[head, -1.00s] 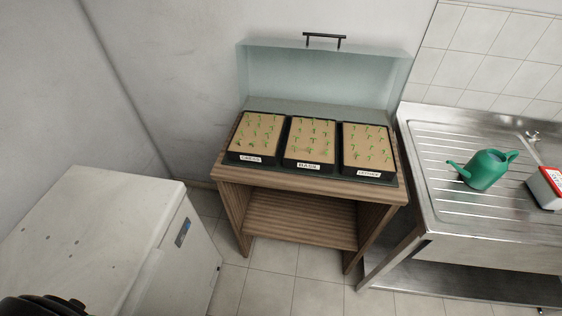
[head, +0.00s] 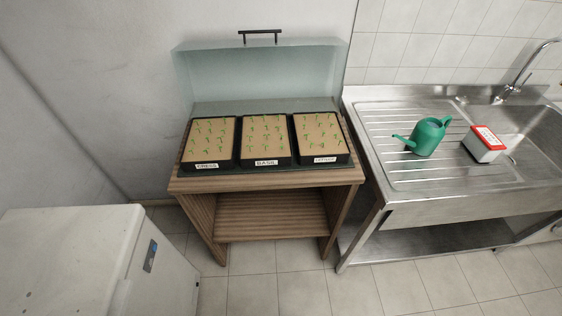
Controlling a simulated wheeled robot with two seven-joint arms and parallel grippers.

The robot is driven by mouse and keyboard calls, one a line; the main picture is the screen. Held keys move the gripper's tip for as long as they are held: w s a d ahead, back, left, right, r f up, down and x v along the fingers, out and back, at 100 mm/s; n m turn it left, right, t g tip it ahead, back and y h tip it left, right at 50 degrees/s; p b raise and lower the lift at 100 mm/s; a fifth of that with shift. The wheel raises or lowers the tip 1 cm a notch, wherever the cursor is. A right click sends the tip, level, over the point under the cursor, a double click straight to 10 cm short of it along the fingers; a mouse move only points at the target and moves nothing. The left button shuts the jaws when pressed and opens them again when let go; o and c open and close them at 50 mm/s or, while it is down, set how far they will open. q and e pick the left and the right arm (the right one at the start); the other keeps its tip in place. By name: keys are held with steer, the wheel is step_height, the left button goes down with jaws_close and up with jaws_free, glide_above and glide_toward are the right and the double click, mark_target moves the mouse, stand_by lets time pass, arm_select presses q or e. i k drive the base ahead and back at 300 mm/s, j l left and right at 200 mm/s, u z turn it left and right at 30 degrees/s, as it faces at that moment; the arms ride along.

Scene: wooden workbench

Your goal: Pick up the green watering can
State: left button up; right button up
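The green watering can (head: 427,137) stands upright on the ribbed drainboard of the metal sink unit (head: 400,207), right of the middle in the head view. Its spout points left and its handle is on the right. Nothing is touching it. Neither of my grippers is in view.
A white container with a red lid (head: 484,145) stands right of the can, near the sink basin (head: 535,130) and tap (head: 519,72). A wooden bench (head: 262,188) with three seedling trays (head: 264,140) under a raised clear cover (head: 255,78) is left. A white chest (head: 75,255) stands front left. Tiled floor is free in front.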

mark_target(427, 132)
steer(key=z, duration=1.35)
